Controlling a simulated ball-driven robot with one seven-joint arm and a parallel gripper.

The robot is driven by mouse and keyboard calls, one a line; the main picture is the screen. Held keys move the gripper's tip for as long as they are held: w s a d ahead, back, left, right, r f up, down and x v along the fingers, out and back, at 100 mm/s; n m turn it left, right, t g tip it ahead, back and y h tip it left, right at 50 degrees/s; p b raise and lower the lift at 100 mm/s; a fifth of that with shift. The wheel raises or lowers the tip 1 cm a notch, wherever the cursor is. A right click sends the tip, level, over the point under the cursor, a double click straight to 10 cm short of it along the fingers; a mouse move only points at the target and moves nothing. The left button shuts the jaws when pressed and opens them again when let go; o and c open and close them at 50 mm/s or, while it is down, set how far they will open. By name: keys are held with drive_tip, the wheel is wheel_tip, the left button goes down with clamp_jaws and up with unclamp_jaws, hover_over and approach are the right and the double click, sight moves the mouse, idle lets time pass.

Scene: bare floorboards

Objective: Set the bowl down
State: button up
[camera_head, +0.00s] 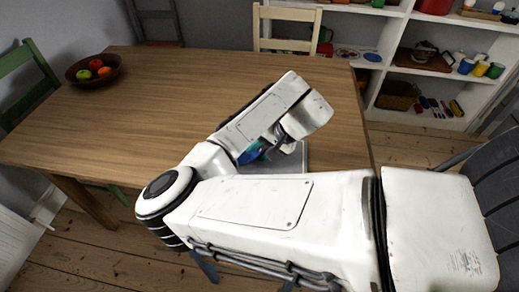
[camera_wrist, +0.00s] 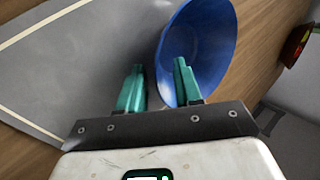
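A blue bowl (camera_wrist: 212,45) shows in the wrist view, with its opening facing the camera. My gripper (camera_wrist: 158,75) has its two teal fingers spread, one on each side of the bowl's near rim. The right finger reaches over the inside of the bowl, and the left finger is outside. A gap shows between the left finger and the rim. In the head view, my arm hides most of the bowl, and only a bit of blue (camera_head: 249,153) shows. A grey mat (camera_head: 294,161) lies under the gripper at the table's near edge; whether the bowl rests on it is unclear.
The wooden table (camera_head: 150,100) is mostly clear. A dark fruit bowl (camera_head: 92,80) with apples stands at its far left corner. Chairs stand around it, one pale (camera_head: 286,14) at the back. A white shelf (camera_head: 425,72) with crockery is at the right.

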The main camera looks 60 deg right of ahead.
drive_tip(key=shift+r, duration=0.2)
drive_tip(key=p+v, duration=0.4)
drive_tip(key=v, duration=0.8)
